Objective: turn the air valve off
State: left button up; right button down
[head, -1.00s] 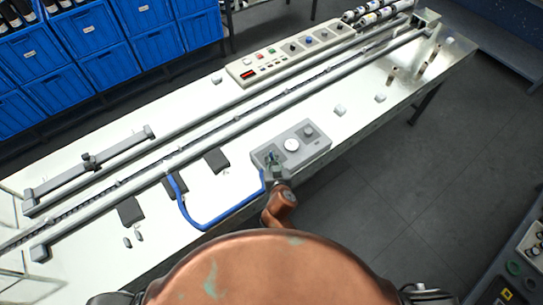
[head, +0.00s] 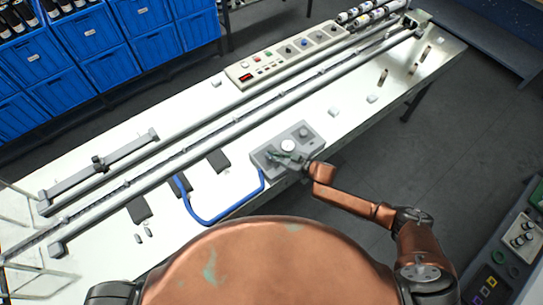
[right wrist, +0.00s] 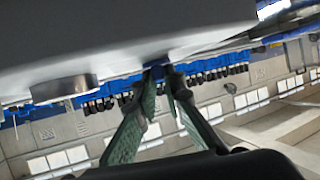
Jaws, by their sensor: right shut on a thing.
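The grey air unit (head: 308,133) sits at the front edge of the long white table, with a round white gauge (head: 288,146) on top and a blue hose (head: 225,216) running from its left side. My right gripper (head: 280,157) reaches over the unit from the right, just below the gauge. In the right wrist view my right gripper (right wrist: 160,80) has its green-padded fingers converging on a small blue valve handle (right wrist: 156,72), close against the grey body. The fingers hide most of the handle in the head view, so its angle is hard to tell. My left gripper is out of view.
A cream control panel (head: 290,55) with buttons and knobs stands behind the long rails (head: 200,140). Dark pads (head: 139,209) and small white blocks (head: 372,99) lie on the table. Blue crates (head: 110,68) stand behind.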

jog(key=shift+w+d+n+g+y+b, duration=0.1)
jog(key=shift+w+n+g+y+b, duration=0.1)
jog(key=shift+n+g+y+b, duration=0.7)
jog(key=shift+r+n, duration=0.1)
jog(key=shift+n, duration=0.2)
jog(key=c, duration=2)
grip_release()
jog(key=shift+g, duration=0.3)
jog(key=shift+s+d, duration=0.1)
jog(key=shift+d, duration=0.1)
jog(key=v, duration=1.1)
jog(key=shift+s+d+r, duration=0.1)
jog(key=shift+s+r, duration=0.1)
jog(key=shift+r, duration=0.05)
